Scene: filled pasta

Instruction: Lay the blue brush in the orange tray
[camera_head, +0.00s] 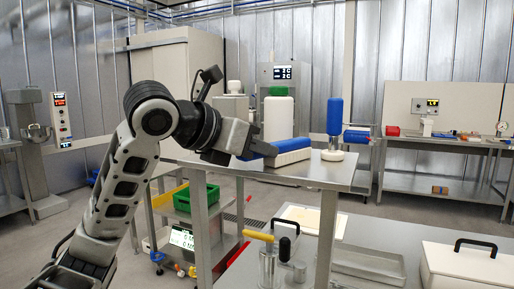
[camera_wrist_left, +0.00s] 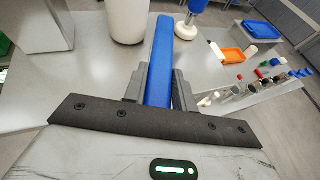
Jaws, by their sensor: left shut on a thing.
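The blue brush (camera_head: 290,146) has a long blue back and a pale lower side. It is at the top of the raised metal table, and I cannot tell whether it touches it. My left gripper (camera_head: 254,150) is shut on its near end. In the left wrist view, the brush (camera_wrist_left: 160,58) runs away from between the two fingers (camera_wrist_left: 158,88). An orange tray (camera_wrist_left: 232,56) shows small at the right of the wrist view, on a surface beyond the brush. I cannot make it out in the head view. My right gripper is not in view.
A blue-handled tool with a white foot (camera_head: 334,117) stands upright beyond the brush. A white bottle with green cap (camera_head: 278,116) stands behind it. A lower bench (camera_head: 370,225) holds a metal tray.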

